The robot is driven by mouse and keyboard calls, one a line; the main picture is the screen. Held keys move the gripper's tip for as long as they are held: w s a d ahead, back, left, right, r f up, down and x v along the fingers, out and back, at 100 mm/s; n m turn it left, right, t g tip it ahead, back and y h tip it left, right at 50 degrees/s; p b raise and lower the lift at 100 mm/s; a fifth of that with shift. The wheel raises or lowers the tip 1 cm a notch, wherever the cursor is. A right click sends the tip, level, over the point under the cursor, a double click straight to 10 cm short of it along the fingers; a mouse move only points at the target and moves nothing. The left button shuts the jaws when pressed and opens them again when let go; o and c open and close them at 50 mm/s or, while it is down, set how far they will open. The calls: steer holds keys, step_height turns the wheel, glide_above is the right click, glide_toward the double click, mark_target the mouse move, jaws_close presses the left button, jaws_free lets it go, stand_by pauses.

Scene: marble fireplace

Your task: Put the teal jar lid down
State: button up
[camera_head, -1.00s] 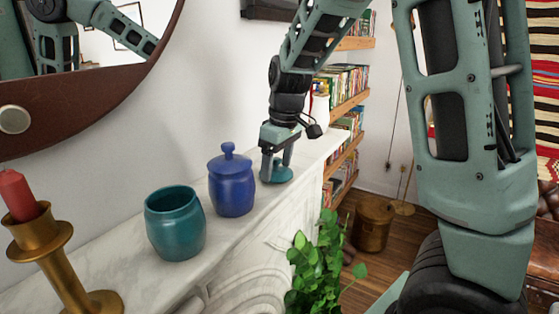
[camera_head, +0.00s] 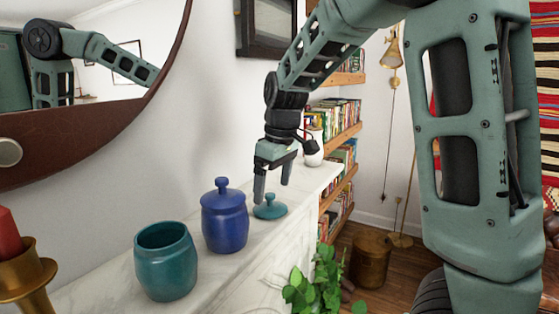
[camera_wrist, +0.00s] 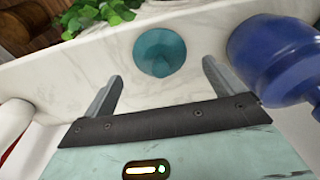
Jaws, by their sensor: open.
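The teal jar lid (camera_head: 269,207) lies on the marble mantel, knob up, to the right of the blue jar. It also shows in the wrist view (camera_wrist: 159,52), just beyond the fingertips and between their lines. My gripper (camera_head: 273,192) is open and empty above the lid, its fingers apart and clear of it; the wrist view shows both fingers (camera_wrist: 160,82) spread. The teal jar (camera_head: 166,262) stands open, without a lid, left of the blue jar. The blue jar (camera_head: 224,218) wears its own blue lid; part of it shows at the right in the wrist view (camera_wrist: 280,60).
The white mantel (camera_head: 235,268) is narrow, with a drop at its front edge. A brass candlestick (camera_head: 25,272) with a red candle stands at the near left. A green plant (camera_head: 318,282) rises below the front edge. A white object (camera_head: 313,152) stands near the far end.

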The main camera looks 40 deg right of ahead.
mark_target(279, 210)
step_height(279, 210, up, 8)
steer(key=s+b, duration=0.1)
steer(key=shift+d+b, duration=0.25)
steer(key=shift+b, duration=0.1)
steer(key=shift+s, duration=0.2)
